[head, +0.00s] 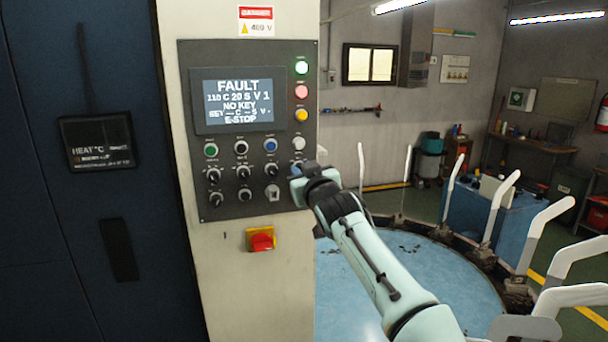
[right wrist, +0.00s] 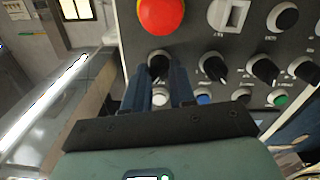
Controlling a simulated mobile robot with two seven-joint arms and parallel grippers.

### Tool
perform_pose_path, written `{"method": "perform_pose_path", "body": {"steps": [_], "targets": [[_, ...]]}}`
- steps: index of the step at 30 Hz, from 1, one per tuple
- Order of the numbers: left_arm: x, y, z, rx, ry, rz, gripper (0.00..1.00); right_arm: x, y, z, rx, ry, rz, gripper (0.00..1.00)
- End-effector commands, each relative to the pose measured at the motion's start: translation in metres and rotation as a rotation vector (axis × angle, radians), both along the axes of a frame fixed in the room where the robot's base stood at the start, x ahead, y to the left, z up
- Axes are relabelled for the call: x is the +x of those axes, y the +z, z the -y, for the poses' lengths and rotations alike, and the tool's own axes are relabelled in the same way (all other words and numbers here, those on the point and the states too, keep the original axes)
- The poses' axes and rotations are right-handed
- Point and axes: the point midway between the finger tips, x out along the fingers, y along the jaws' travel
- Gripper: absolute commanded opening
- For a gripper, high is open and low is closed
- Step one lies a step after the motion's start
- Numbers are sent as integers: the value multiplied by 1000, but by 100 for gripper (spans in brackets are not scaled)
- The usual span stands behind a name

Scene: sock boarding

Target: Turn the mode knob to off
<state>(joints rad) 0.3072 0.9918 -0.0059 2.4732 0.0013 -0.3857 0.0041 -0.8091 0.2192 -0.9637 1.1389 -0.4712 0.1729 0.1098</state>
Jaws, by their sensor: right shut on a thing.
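The dark control panel (head: 228,142) is on the pale machine column, with rows of buttons and black knobs. My right gripper (head: 296,174) is at the panel's right edge in the head view. In the right wrist view the panel appears upside down, and my gripper's two fingers (right wrist: 160,78) straddle a black knob (right wrist: 157,63) at the end of its row, shut on it. The label of this knob is unreadable, and its pointer is partly hidden by the fingers. In the head view my gripper hides this knob. My left gripper is out of view.
The screen (head: 237,100) reads FAULT, NO KEY and E-STOP. Other knobs (right wrist: 213,67) sit along the same row. A red-and-yellow switch (head: 261,240) is below the panel.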

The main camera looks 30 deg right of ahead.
Motion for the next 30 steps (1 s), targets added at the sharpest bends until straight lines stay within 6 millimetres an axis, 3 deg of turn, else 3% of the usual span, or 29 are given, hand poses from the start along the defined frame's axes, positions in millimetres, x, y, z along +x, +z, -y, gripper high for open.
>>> {"method": "perform_pose_path", "body": {"steps": [15, 30], "targets": [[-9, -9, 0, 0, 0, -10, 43, -1, 3, 0, -404, -1, -87, 0], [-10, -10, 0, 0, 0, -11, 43, -1, 4, -1, -566, -1, -123, 0]]}}
